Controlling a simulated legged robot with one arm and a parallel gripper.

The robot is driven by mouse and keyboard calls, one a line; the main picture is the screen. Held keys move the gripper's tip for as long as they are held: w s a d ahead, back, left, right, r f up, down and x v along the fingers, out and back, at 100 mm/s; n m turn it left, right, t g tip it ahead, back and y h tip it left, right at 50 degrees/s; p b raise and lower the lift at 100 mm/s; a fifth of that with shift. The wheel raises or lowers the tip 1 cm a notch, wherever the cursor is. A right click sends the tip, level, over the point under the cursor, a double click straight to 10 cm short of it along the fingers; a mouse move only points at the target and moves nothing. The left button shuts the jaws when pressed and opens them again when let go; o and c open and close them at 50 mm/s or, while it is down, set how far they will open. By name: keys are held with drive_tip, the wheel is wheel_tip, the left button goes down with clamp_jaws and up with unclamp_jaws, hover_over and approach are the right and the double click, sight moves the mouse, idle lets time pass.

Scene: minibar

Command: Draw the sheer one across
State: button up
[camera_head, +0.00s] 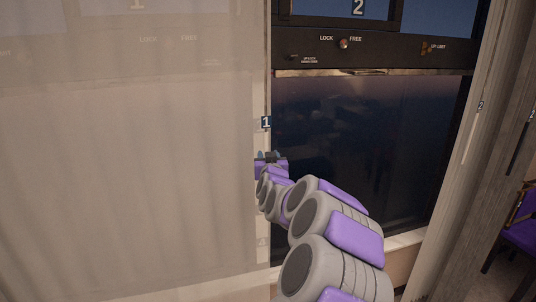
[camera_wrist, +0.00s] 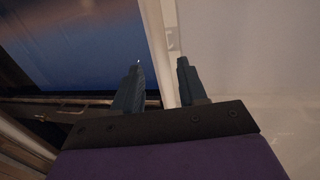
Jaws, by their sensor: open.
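The sheer curtain (camera_head: 130,170) is pale and translucent and covers the left half of the head view. Its right edge hangs vertically and carries a tag marked 1 (camera_head: 266,122). My gripper (camera_head: 269,156) is at that edge, below the tag. In the wrist view my gripper (camera_wrist: 160,64) is open, with a pale vertical edge strip (camera_wrist: 158,45) showing between its two dark fingers. The sheer (camera_wrist: 250,65) fills the right side there. Whether a finger touches the strip is unclear.
A dark window (camera_head: 365,145) lies uncovered right of the sheer, under a panel lettered LOCK and FREE (camera_head: 343,43). A heavier grey-brown curtain (camera_head: 470,170) tagged 2 hangs at the right. A purple chair (camera_head: 520,232) stands at the far right.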

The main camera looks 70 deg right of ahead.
drive_tip(key=v, duration=1.3)
drive_tip(key=shift+a, duration=0.35)
